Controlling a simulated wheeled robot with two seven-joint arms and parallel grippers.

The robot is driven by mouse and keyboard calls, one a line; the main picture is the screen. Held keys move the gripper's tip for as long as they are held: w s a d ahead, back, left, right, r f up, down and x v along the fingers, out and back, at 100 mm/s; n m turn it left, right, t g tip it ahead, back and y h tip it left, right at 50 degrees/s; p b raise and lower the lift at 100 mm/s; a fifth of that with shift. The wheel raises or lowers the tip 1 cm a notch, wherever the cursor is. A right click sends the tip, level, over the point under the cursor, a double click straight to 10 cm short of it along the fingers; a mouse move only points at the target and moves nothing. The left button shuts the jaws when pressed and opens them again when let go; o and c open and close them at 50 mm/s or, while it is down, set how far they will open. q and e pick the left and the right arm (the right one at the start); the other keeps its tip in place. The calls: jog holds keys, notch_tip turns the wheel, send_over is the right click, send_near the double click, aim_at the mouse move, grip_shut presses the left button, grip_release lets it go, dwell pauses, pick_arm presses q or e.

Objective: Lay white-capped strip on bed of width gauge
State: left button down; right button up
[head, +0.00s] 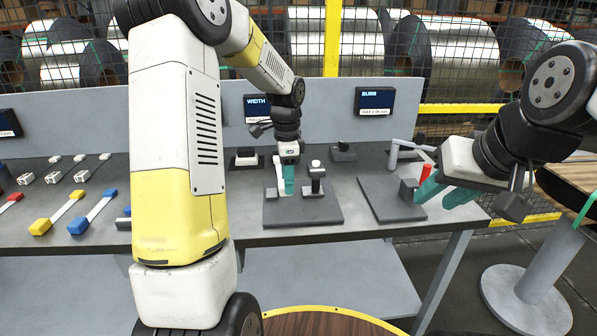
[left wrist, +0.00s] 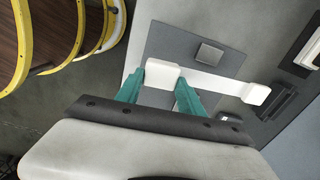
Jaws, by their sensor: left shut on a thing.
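The white-capped strip shows in the left wrist view, with a near white cap (left wrist: 163,76), a pale strip (left wrist: 215,83) and a far white cap (left wrist: 256,94). My left gripper (head: 286,187) is shut on the near cap, between its teal fingers (left wrist: 158,92). The width gauge (head: 325,210) has a dark base plate under the gripper, with a post to the right. Its plate (left wrist: 165,42) and a grey block (left wrist: 208,54) lie beside the strip. I cannot tell whether the strip touches the bed. My right gripper (head: 434,201) is open and appears empty beside the burr gauge.
The burr gauge (head: 378,190) stands right of the width gauge. Several strips with white, yellow, blue and red caps lie on the bench (head: 110,225) at left. Display screens stand behind, with a WIDTH screen (head: 257,105). A grey post stand (head: 540,275) is at right.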

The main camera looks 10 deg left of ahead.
pick_arm(q)
jog(key=shift+w+r+m, duration=0.1)
jog(key=shift+r+m, duration=0.1)
jog(key=shift+m, duration=0.2)
jog(key=shift+f, duration=0.1)
jog(key=shift+f, duration=3.9)
jog(key=shift+f, duration=0.25)
jog(key=c, duration=0.7)
grip_release()
jog(key=shift+o, duration=0.2)
notch_tip(320, 180, up, 7)
jog(key=shift+r, duration=0.35)
